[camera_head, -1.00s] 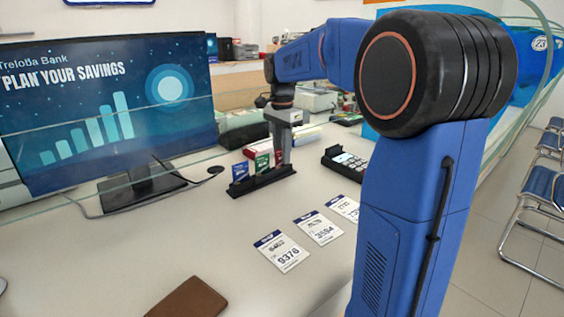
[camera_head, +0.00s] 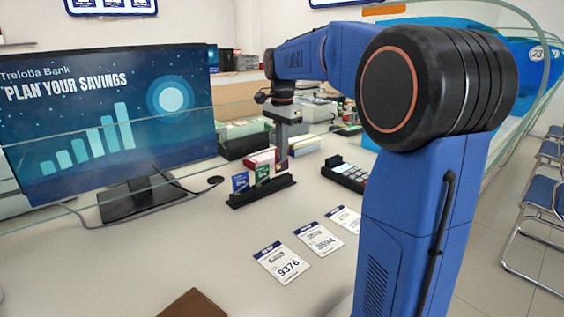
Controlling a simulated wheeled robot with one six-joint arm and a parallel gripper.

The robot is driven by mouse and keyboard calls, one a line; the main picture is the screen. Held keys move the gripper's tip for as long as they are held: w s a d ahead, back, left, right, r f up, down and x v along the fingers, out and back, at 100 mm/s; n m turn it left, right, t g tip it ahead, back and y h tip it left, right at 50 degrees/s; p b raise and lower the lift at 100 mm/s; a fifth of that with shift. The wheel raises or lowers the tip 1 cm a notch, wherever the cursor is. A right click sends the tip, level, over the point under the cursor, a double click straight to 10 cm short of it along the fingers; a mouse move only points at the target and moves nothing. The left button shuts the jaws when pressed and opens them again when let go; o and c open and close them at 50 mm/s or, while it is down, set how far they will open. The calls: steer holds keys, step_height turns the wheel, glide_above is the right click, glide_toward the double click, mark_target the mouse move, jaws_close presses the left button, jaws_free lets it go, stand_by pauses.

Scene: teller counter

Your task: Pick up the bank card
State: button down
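A long black card holder (camera_head: 250,197) stands on the counter near the middle. A blue card (camera_head: 240,181) stands upright at its left, and a green card (camera_head: 262,171) stands beside it. My gripper (camera_head: 282,150) points down above the right end of the holder, past the green card. A narrow purplish-red strip (camera_head: 282,163) shows at the fingertips, perhaps a card seen nearly edge-on. The fingers are small and seen from the side, so I cannot tell whether they grip it.
A monitor (camera_head: 100,110) stands at the left. Several number cards (camera_head: 283,262) lie in front, with a brown folder (camera_head: 192,304) nearest. A keypad (camera_head: 345,174) is right of the holder. A red item (camera_head: 262,158) is behind it. A glass screen edge runs across.

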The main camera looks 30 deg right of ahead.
step_height(320, 180, up, 14)
stand_by(0.3)
steer(key=shift+r, duration=0.1)
steer(key=shift+r, duration=2.1)
